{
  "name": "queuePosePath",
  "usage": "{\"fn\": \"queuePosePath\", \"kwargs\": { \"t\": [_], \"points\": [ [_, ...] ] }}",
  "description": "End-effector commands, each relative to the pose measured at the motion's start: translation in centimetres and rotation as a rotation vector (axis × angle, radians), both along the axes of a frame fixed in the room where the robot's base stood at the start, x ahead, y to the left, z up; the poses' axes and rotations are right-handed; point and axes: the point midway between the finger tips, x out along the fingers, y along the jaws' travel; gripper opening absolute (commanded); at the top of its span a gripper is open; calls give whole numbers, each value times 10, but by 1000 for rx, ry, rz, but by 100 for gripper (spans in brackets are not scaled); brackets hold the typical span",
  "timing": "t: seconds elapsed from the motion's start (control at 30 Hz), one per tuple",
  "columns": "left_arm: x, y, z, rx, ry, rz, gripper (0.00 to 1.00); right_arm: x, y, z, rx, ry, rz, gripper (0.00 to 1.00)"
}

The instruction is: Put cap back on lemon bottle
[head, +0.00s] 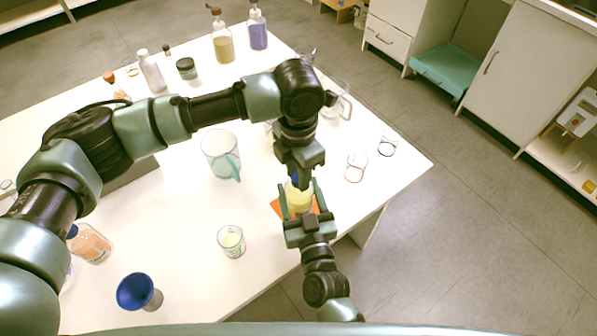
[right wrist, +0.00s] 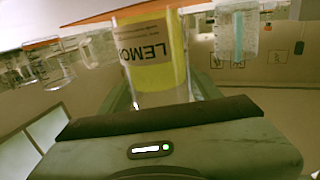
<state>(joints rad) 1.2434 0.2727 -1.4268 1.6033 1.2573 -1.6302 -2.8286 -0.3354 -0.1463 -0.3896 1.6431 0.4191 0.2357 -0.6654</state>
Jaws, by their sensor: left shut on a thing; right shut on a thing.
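The lemon bottle (head: 299,197) holds yellow liquid and stands over an orange mat (head: 278,208) near the table's front right edge. Its label (right wrist: 153,50) reads "LEMO" in the right wrist view. My right gripper (head: 299,205) is shut on the bottle's sides from the front. My left gripper (head: 299,178) points down right above the bottle and is shut on a small blue thing, probably the cap (head: 295,181). The jaws hide most of it and the bottle's mouth, so I cannot tell whether cap and neck touch.
A glass of pale liquid (head: 232,241), a blue funnel (head: 138,292) and a measuring jug (head: 220,155) stand to the left. Empty glasses (head: 356,167) stand to the right. Several bottles (head: 222,43) line the far side. My left arm spans the table.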

Motion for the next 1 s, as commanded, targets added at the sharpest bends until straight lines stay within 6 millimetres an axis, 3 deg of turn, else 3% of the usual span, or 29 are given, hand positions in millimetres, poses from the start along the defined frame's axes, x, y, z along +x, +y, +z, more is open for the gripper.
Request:
{"fn": "queuePosePath", "kwargs": {
  "t": [0.33, 0.37, 0.43, 0.77, 1.0],
  "points": [
    [1, 1, 0, 1, -1, -46, 0, 0, -1, 0, -1, 0, -1, 0],
    [1, 1, 0, 1, -1, -45, 33, 0, -1, 0, -1, 0, -1, 0],
    [1, 1, 0, 1, -1, -45, 52, 0, -1, 0, -1, 0, -1, 0],
    [0, 0, 1, 0, 0, -45, 52, 0, 0, 0, -1, 0, -1, 0],
    [1, 0, 25, -1, -3, -46, 52, 0, 0, 0, -1, 0, 0, 0]
  ]
}}
